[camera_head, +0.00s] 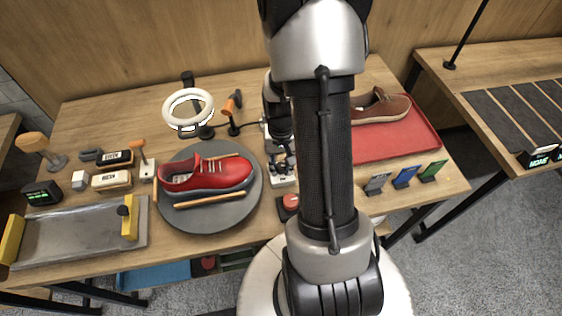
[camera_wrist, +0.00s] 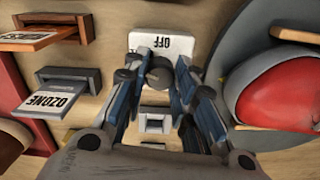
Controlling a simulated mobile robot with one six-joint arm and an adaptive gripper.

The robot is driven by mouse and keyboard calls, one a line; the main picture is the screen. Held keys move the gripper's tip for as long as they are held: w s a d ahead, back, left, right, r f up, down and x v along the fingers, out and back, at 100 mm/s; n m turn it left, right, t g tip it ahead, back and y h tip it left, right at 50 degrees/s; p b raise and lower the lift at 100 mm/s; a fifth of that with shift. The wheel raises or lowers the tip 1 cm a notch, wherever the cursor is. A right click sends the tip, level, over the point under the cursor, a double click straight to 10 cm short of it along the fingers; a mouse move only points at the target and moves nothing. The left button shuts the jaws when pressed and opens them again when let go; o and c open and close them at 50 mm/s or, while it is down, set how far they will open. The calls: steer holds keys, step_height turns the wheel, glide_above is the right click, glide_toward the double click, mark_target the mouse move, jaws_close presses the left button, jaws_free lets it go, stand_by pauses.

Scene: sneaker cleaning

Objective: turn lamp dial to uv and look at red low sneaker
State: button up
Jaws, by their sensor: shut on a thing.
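The red low sneaker (camera_head: 205,174) lies on a round grey plate (camera_head: 186,216) left of my arm. Its red side also shows at the right edge of the wrist view (camera_wrist: 285,96). My gripper (camera_wrist: 160,76) is shut on a small grey dial knob (camera_wrist: 160,72), which is mostly hidden between the fingertips. The knob sits against a white plate (camera_wrist: 146,42) that reads OFF, upside down in this view. In the head view my gripper (camera_head: 283,163) is beside the grey plate, partly hidden by my arm. A white ring lamp (camera_head: 165,112) stands behind the sneaker.
A red tray (camera_head: 410,142) with a brown shoe (camera_head: 383,106) is right of my arm. Grey, blue and green cards (camera_head: 405,177) stand in front of it. A tag reading OZONE (camera_wrist: 52,100) is left of my gripper. A metal tray (camera_head: 75,232) fills the front left.

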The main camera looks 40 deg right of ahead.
mark_target(281, 166)
steer(key=n, duration=0.4)
steer(key=shift+n, duration=0.3)
steer(key=n+p, duration=0.1)
steer(key=n, duration=0.3)
steer(key=shift+n, duration=0.4)
steer(key=o, duration=1.1)
steer(key=shift+r, duration=0.1)
step_height(281, 166, up, 12)
steer(key=shift+f, duration=0.1)
